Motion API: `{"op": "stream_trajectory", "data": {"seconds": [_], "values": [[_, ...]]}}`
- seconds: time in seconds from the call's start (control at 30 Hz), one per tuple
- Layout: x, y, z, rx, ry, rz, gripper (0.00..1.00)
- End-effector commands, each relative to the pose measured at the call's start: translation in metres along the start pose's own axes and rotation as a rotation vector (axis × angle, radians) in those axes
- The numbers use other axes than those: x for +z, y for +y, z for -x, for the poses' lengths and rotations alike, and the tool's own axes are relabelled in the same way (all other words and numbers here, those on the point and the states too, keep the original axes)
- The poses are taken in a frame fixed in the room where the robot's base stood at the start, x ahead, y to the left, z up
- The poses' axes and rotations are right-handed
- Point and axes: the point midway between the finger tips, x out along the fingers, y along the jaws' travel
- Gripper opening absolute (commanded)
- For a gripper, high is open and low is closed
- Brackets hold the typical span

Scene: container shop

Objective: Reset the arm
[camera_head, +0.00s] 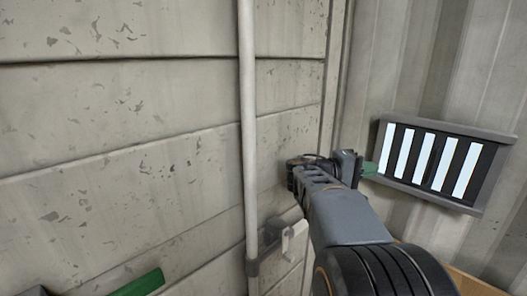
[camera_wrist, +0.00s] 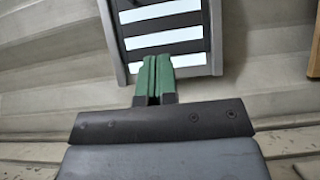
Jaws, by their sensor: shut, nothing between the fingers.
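My gripper (camera_wrist: 154,80) shows in the wrist view with its two green fingers pressed together and nothing between them. In the head view my arm reaches up from the lower right, and a green fingertip of my gripper (camera_head: 370,169) pokes out to the right of the wrist. The fingers point toward a dark slatted vent (camera_head: 436,160) on the corrugated wall. The same vent (camera_wrist: 115,40) lies beyond the fingertips in the wrist view. I cannot tell how far the fingers are from it.
A pale vertical pole (camera_head: 249,120) stands in front of the worn panelled wall (camera_head: 170,120). A white handle (camera_head: 293,240) sits on a bracket beside my arm. A green bar (camera_head: 138,284) shows at the lower left. A brown wooden edge (camera_wrist: 313,55) is at the wrist view's right.

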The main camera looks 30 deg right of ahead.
Motion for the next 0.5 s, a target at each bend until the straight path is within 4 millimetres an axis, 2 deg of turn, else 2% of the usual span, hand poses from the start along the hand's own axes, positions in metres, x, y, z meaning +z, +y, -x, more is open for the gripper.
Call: {"op": "stream_trajectory", "data": {"seconds": [0.17, 0.23, 0.27, 0.37, 0.47, 0.5], "values": [[-0.002, -0.002, 0.0, -0.008, 0.011, 0.018, 0.0], [-0.004, -0.014, 0.0, -0.066, 0.025, 0.036, 0.0], [-0.004, -0.024, 0.001, -0.106, 0.031, 0.048, 0.0], [0.001, -0.071, 0.009, -0.299, 0.051, 0.09, 0.0], [0.013, -0.119, 0.04, -0.552, 0.099, 0.103, 0.0], [0.018, -0.136, 0.059, -0.658, 0.125, 0.099, 0.0]]}}
